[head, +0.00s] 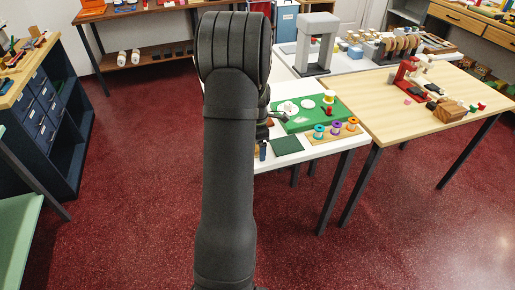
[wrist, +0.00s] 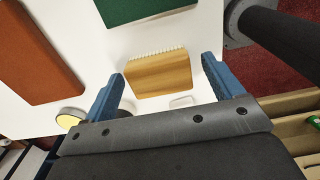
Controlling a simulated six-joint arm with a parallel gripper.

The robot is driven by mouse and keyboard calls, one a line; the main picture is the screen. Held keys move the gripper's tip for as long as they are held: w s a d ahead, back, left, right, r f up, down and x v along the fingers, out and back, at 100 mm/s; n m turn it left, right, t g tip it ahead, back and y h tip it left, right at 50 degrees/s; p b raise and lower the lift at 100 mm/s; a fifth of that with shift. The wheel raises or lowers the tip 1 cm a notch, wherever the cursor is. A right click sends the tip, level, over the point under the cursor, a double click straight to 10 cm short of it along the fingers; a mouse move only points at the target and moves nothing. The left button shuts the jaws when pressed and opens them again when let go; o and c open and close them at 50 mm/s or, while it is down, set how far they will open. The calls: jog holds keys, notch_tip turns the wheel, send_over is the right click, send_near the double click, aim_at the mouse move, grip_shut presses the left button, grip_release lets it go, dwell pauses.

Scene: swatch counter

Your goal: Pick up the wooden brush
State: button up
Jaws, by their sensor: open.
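The wooden brush (wrist: 160,76) lies on the white table in the wrist view. It has a striped wooden block and a row of pale bristles along its far edge. My gripper (wrist: 164,80) is open, with one blue finger to the left of the brush and one to the right. The brush lies between the fingertips, with a gap at the left finger and a small one at the right. Whether the fingers are at its height I cannot tell. In the head view my own arm hides the brush, and only part of my gripper shows beside the arm.
An orange-brown block (wrist: 41,50) lies left of the brush, and a dark green piece (wrist: 140,9) lies beyond it. A round yellow-topped item (wrist: 69,118) is by the left finger. In the head view, a green board (head: 305,113) and thread spools (head: 336,128) stand on the white table.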

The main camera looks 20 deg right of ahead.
jog(key=shift+f, duration=0.15)
jog(key=c, duration=1.2)
jog(key=shift+o, duration=0.2)
jog(key=shift+r, duration=0.55)
jog(key=r, duration=0.3)
jog(key=shift+s+d+r, duration=0.4)
jog(key=s+d+r, duration=0.6)
jog(key=s, duration=0.2)
jog(key=shift+s, duration=0.35)
